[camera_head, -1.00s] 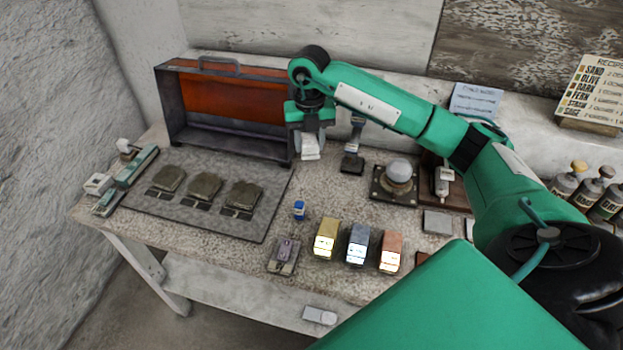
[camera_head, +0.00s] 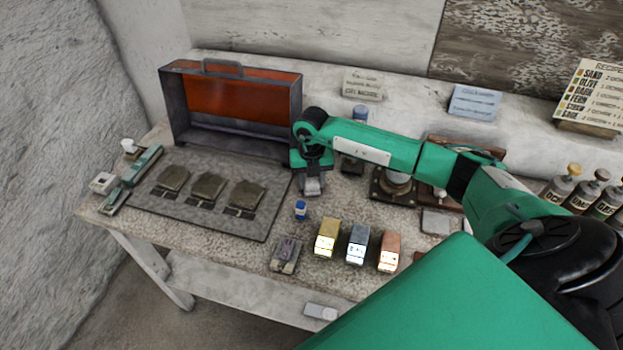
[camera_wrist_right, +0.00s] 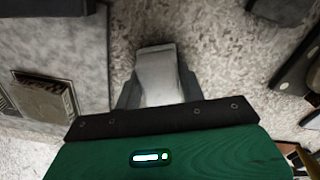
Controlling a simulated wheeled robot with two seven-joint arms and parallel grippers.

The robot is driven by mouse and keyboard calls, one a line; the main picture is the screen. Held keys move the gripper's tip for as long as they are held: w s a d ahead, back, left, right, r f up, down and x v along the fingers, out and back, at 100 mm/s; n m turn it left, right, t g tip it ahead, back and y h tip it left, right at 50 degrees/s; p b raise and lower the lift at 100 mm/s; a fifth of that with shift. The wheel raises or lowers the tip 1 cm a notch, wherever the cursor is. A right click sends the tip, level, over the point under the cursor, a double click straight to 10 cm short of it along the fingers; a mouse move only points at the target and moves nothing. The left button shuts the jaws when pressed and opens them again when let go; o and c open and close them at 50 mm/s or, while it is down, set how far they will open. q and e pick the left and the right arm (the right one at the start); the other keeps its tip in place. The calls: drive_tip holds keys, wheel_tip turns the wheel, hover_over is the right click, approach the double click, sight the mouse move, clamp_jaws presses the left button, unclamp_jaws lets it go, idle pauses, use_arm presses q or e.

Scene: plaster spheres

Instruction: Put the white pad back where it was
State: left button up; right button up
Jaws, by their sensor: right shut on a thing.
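My right gripper (camera_head: 312,184) is shut on the white pad (camera_wrist_right: 158,76). The pad is a pale, flat-faced block that sticks out between the fingers in the right wrist view. In the head view the pad (camera_head: 313,188) shows just below the fingers, low over the bare speckled tabletop, right of the grey mat. I cannot tell whether it touches the table. My left gripper is not in view.
The grey mat (camera_head: 200,222) with three dark stone pieces lies to the left. An open orange-lined metal case (camera_head: 235,98) stands behind it. A small blue bottle (camera_head: 300,210) stands just in front of my gripper.

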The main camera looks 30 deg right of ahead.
sight(311, 179)
drive_tip(key=shift+f, duration=0.1)
drive_tip(key=o, duration=1.1)
drive_tip(key=shift+c, duration=0.2)
wheel_tip(311, 179, up, 12)
drive_tip(key=b, duration=0.3)
